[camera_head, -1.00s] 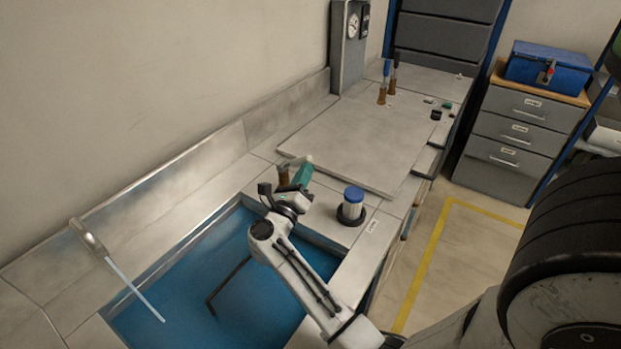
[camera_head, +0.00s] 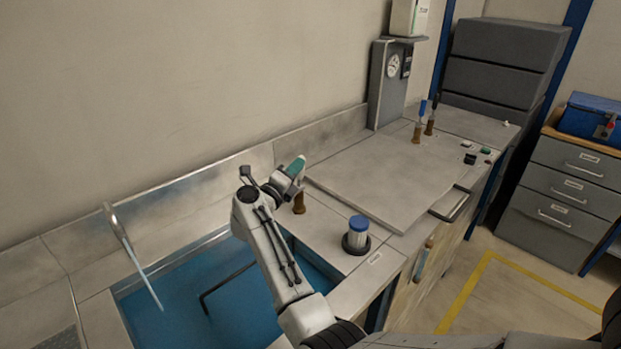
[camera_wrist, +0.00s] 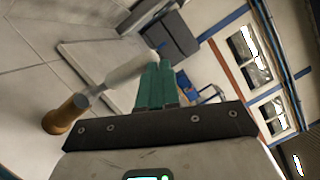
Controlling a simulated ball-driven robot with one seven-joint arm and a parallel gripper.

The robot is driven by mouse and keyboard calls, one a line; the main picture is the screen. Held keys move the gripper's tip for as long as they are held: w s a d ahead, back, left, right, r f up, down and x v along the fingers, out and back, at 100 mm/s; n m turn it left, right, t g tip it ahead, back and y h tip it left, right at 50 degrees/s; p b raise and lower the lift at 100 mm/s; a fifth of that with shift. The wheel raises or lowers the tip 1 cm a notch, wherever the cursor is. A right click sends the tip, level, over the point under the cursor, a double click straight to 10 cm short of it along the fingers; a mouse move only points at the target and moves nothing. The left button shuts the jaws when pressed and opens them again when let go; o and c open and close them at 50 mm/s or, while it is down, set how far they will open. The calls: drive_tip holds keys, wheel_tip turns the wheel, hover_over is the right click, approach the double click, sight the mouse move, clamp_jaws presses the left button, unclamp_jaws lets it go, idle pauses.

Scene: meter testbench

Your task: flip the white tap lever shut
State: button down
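The tap has a brass-brown body (camera_head: 299,204) on the bench by the sink's far corner. In the wrist view its body (camera_wrist: 66,114) is at left, and the white lever (camera_wrist: 124,73) slants from it toward my fingers. My gripper (camera_head: 296,166) has green fingers and is right above the tap in the head view, hiding most of the lever there. In the wrist view my gripper's fingers (camera_wrist: 156,86) are together with nothing seen between them. The lever's end is close beside the fingertips; I cannot tell whether they touch.
Two more taps (camera_head: 417,131) stand near the grey gauge column (camera_head: 388,88).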

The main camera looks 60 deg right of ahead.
drive_tip(key=shift+w+d+r, duration=0.2)
drive_tip(key=shift+w+d, duration=0.1)
drive_tip(key=shift+w, duration=0.2)
idle(0.3)
